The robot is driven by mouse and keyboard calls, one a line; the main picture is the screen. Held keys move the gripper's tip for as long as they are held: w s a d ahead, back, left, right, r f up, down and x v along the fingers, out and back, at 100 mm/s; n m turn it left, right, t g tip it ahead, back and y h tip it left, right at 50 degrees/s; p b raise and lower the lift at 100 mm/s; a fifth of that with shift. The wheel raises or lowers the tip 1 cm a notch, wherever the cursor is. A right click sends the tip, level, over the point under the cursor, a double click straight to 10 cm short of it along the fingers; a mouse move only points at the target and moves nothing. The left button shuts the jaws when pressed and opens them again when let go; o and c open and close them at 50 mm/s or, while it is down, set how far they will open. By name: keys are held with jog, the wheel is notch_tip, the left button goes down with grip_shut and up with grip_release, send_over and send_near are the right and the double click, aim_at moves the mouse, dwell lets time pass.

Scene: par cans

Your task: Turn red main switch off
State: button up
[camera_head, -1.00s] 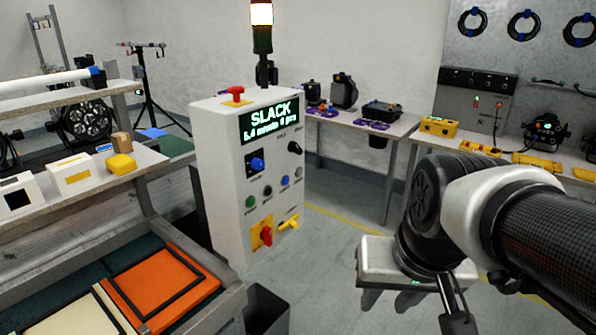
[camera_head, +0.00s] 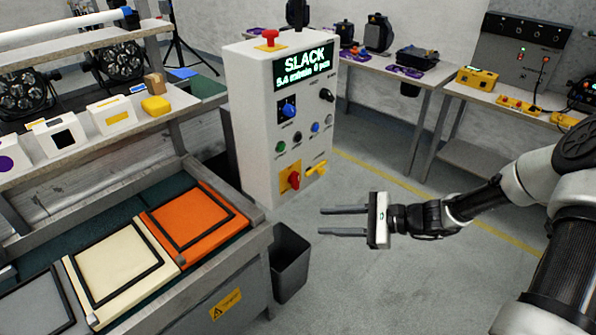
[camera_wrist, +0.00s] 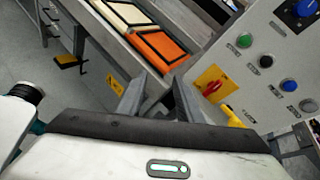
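The red main switch (camera_head: 294,180) is a red rotary handle on a yellow plate, low on the front of the white control cabinet (camera_head: 256,130). It also shows in the wrist view (camera_wrist: 212,88), to the right of and beyond my fingertips. A yellow lever (camera_head: 316,168) sits just right of it and shows in the wrist view (camera_wrist: 231,115). My gripper (camera_head: 320,221) is open and empty, with its two fingers apart and pointing left. It is in front of the cabinet, lower than the switch and apart from it. The fingers also show in the wrist view (camera_wrist: 160,95).
The cabinet bears a lit display reading SLACK (camera_head: 304,66), a red top button (camera_head: 269,40), a blue knob (camera_head: 288,110) and several small buttons. A grey bin (camera_head: 290,262) stands below. A workbench with orange (camera_head: 195,228) and cream panels lies left. Floor right of the cabinet is clear.

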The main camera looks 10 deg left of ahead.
jog(key=w+d+f+m+t+p, duration=0.1)
jog(key=w+d+f+m+t, duration=0.25)
jog(key=w+m+t, duration=0.55)
jog(key=g, duration=0.1)
send_near(298, 179)
jog(key=shift+m+y, duration=0.3)
jog(key=shift+m, duration=0.1)
jog(key=x, duration=0.9)
jog(key=shift+w+f, duration=0.15)
jog(key=shift+c, duration=0.2)
grip_shut()
